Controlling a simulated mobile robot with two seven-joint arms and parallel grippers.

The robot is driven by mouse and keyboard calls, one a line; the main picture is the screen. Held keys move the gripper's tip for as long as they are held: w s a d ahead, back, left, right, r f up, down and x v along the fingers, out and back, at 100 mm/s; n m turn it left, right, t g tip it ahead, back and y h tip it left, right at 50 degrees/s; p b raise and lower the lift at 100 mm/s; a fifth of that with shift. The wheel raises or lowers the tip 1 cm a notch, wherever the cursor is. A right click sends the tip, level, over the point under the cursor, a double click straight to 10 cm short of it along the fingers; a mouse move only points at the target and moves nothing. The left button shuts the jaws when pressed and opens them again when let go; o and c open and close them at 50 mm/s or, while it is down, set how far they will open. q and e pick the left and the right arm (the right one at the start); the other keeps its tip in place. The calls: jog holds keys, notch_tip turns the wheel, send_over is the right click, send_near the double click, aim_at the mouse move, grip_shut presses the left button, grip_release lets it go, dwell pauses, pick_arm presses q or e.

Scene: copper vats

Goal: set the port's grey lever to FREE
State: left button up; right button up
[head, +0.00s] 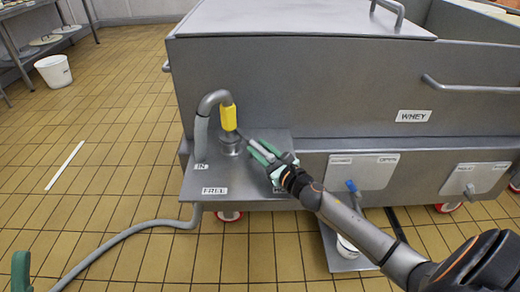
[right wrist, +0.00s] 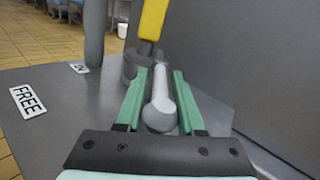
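The port (head: 230,149) is a round grey fitting on a grey shelf (head: 195,180), with a yellow-sleeved hose end (head: 229,118) standing in it. Its grey lever (right wrist: 160,108) points from the port toward my right gripper, away from the FREE plate (head: 214,191), which also shows in the right wrist view (right wrist: 28,101). My right gripper (head: 265,150) has its green fingers on both sides of the lever, with gaps visible in the right wrist view (right wrist: 160,90). Another plate on the shelf is mostly hidden by this gripper. A green part of my left gripper (head: 20,270) shows at the lower left.
The large grey WHEY vat (head: 300,85) rises behind the shelf. An IN plate (head: 201,166) lies beside the hose bend. A grey hose (head: 130,232) runs over the tiled floor. Two panels (head: 358,170) (head: 474,177) are at the right. A white bucket (head: 54,71) stands far left.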

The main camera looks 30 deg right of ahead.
grip_shut()
dwell(1.0)
